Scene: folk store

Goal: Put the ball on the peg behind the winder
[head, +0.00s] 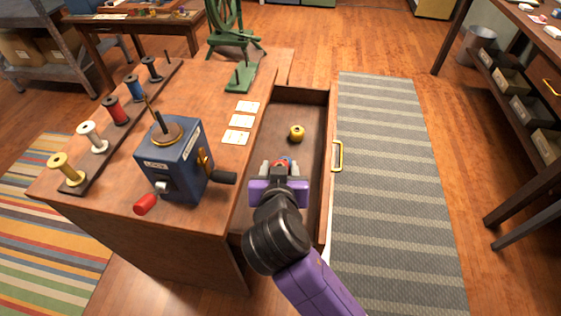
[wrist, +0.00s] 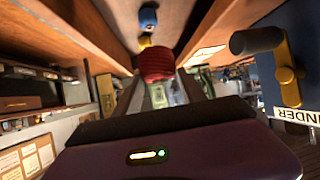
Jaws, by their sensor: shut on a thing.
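My gripper (head: 284,176) is over the open drawer and shut on a red ball (wrist: 157,64), which shows between the fingers in the wrist view. In the head view my gripper mostly hides the red ball; I cannot tell whether it touches the drawer floor. The blue winder (head: 172,160) stands on the table left of my gripper, with a black crank handle towards the drawer; it also shows in the wrist view (wrist: 284,78).
White cards (head: 240,122) lie beside the drawer. A rack of spools (head: 117,112) runs left of the winder. A green spinning wheel (head: 232,35) stands behind.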

